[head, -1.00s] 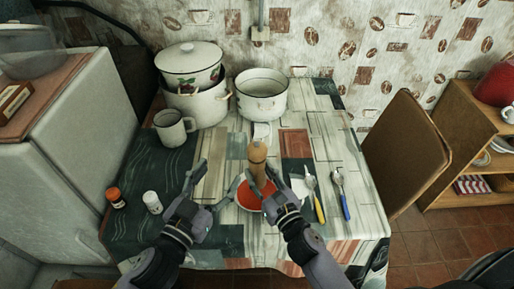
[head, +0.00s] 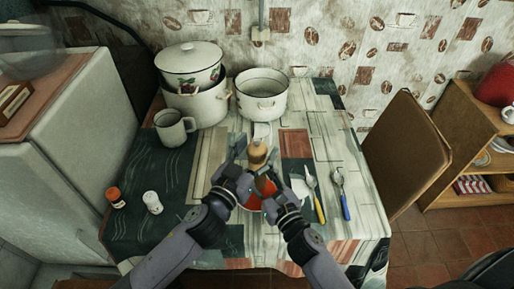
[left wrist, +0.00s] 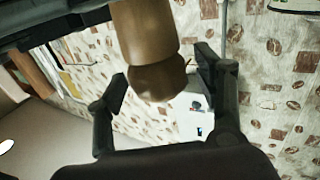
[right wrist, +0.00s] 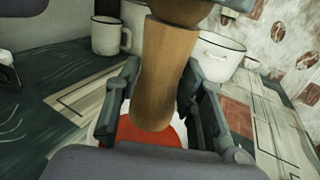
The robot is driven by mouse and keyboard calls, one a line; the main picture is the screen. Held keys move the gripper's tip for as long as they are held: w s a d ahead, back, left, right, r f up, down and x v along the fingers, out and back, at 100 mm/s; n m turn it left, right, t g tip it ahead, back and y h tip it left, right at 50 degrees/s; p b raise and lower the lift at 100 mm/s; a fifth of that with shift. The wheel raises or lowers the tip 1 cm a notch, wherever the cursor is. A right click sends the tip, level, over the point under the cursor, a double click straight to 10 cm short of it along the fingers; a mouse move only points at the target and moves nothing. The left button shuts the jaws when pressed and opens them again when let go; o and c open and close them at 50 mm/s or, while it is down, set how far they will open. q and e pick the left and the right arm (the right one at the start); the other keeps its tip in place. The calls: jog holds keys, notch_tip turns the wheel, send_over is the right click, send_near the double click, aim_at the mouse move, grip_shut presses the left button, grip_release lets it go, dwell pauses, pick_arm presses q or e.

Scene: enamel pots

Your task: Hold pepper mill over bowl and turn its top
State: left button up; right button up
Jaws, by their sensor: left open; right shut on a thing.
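The wooden pepper mill (head: 257,152) is upright above the bowl (head: 248,204), which has a red inside and is partly hidden by my grippers. My right gripper (head: 264,180) is shut on the mill's lower body; the right wrist view shows the mill body (right wrist: 163,75) between its fingers and the red bowl (right wrist: 140,133) below. My left gripper (head: 252,150) is open around the mill's top, higher than the right one. In the left wrist view the mill's rounded top (left wrist: 158,80) lies between the spread fingers (left wrist: 165,85), with gaps at both sides.
A grey mug (head: 172,128), stacked enamel pots (head: 190,65) and a white pot (head: 262,97) stand at the back of the table. Two shakers (head: 152,202) are at the left. Cutlery with yellow (head: 319,209) and blue (head: 345,207) handles lies at the right.

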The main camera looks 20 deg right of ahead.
pick_arm(q)
jog(key=shift+w+d, duration=0.15)
jog(key=c, duration=1.2)
jog(key=shift+o, duration=0.2)
jog(key=shift+m+g+h, duration=0.3)
jog(key=shift+m+g, duration=0.1)
jog(key=m+g+h, duration=0.2)
jog(key=g, duration=0.1)
jog(key=shift+m+h, duration=0.3)
jog(key=shift+m, duration=0.1)
jog(key=m+g+h, duration=0.1)
jog(key=g, duration=0.2)
jog(key=m+g, duration=0.2)
jog(key=shift+w+m+g+h, duration=0.15)
jog(key=shift+m+g+h, duration=0.15)
jog(key=shift+g+h, duration=0.1)
jog(key=m+g, duration=0.2)
jog(key=g, duration=0.2)
jog(key=m+g, duration=0.3)
jog(key=g, duration=0.1)
jog(key=shift+d+g, duration=0.1)
jog(key=shift+g, duration=0.2)
jog(key=shift+m+g+y, duration=0.3)
jog(key=shift+m+g, duration=0.2)
jog(key=shift+m, duration=0.1)
jog(key=shift+g, duration=0.4)
